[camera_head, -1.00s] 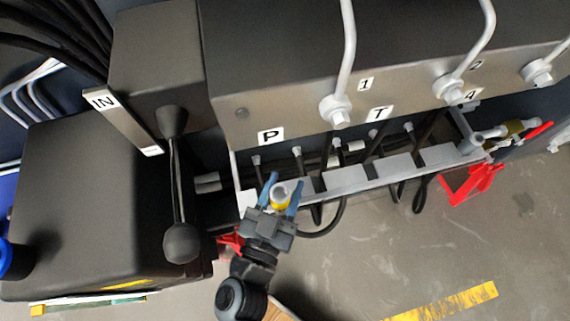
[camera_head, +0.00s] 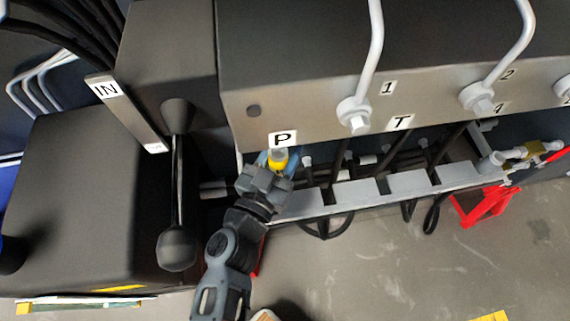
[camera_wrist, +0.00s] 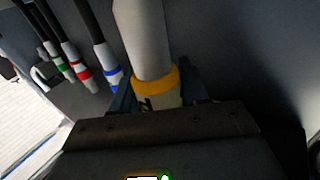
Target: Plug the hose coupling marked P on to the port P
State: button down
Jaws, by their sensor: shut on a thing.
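My gripper (camera_head: 279,163) is shut on a hose coupling (camera_head: 279,156) with a yellow band, right below the white P label (camera_head: 283,139) on the grey manifold block. In the wrist view the coupling (camera_wrist: 150,40) is a pale grey cylinder, its yellow band just beyond my gripper (camera_wrist: 158,102). No letter on the coupling is readable. The port P is hidden behind the coupling and my gripper in the head view, so I cannot tell whether the two touch.
Couplings with green (camera_wrist: 62,66), red (camera_wrist: 82,74) and blue (camera_wrist: 113,78) bands hang on hoses to the left in the wrist view. A lever with a black knob (camera_head: 177,249) stands left of my arm. A slotted grey rail (camera_head: 355,193) and red bracket (camera_head: 483,206) lie right.

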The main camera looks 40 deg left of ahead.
jog(key=w+a+b, duration=0.1)
jog(key=a, duration=0.1)
jog(key=w+a+b, duration=0.2)
jog(key=shift+w+a, duration=0.25)
jog(key=shift+r, duration=0.15)
jog(key=shift+r+p, duration=0.7)
jog(key=shift+r, duration=0.35)
jog(key=shift+r+p, duration=1.15)
jog(key=shift+r, duration=0.6)
dwell(1.5)
jog(key=shift+c, duration=2.4)
grip_release()
jog(key=shift+f, duration=0.15)
